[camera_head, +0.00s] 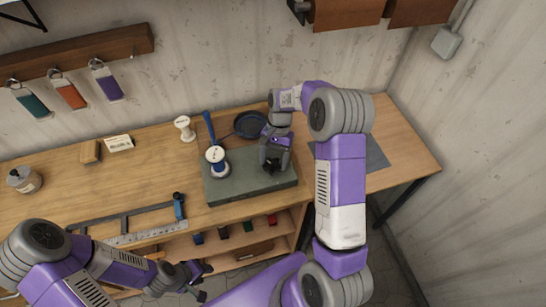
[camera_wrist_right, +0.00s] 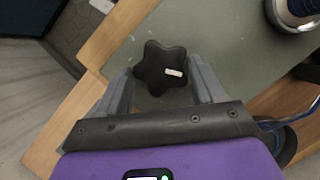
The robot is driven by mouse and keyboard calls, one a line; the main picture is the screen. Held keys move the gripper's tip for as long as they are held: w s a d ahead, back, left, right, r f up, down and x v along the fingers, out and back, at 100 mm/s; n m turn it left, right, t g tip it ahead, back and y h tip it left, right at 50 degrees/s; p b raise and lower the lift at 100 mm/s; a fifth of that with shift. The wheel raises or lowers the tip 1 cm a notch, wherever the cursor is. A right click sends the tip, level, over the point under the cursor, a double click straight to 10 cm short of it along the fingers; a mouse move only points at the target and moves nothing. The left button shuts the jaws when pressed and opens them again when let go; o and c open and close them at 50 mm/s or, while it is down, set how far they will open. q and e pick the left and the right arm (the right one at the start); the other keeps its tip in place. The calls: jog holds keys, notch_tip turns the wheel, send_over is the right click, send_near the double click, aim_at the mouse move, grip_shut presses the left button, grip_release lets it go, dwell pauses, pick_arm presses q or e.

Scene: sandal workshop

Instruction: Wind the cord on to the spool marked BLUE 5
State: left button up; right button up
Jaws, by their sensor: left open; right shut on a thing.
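A white-topped spool with blue on it (camera_head: 217,158) stands upright on the left part of the green-grey board (camera_head: 225,190); its label is too small to read. Its base also shows at the top right of the right wrist view (camera_wrist_right: 297,14). My right gripper (camera_head: 274,163) is shut on a black star-shaped knob (camera_wrist_right: 155,62) with a small white mark, over the right part of the board. A thin blue line, perhaps the cord (camera_wrist_right: 268,126), shows beside a dark round edge in the right wrist view. My left gripper (camera_head: 198,278) is open and empty, in front of the bench.
A black dish (camera_head: 250,124) and a blue upright strip (camera_head: 209,128) are behind the board. Another white spool (camera_head: 184,127) stands farther back left. A metal ruler (camera_head: 145,235) and a blue-ended tool (camera_head: 178,207) lie near the front edge. Shelves with coloured items are below.

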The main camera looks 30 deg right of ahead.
jog(key=m, duration=0.2)
jog(key=m+t, duration=0.1)
jog(key=m+y+p, duration=0.1)
jog(key=m, duration=0.1)
jog(key=shift+s+r+m+t, duration=0.1)
jog(key=shift+s+m+t, duration=0.2)
jog(key=shift+t, duration=0.1)
jog(key=m+t, duration=0.1)
jog(key=m, duration=0.1)
jog(key=m+t+p, duration=0.1)
jog(key=m, duration=0.2)
jog(key=shift+s, duration=0.2)
jog(key=shift+p, duration=0.3)
jog(key=o, duration=1)
jog(key=shift+o, duration=0.2)
jog(key=v, duration=0.7)
jog(key=shift+d+p, duration=0.2)
jog(key=shift+p, duration=0.2)
jog(key=shift+r, duration=0.15)
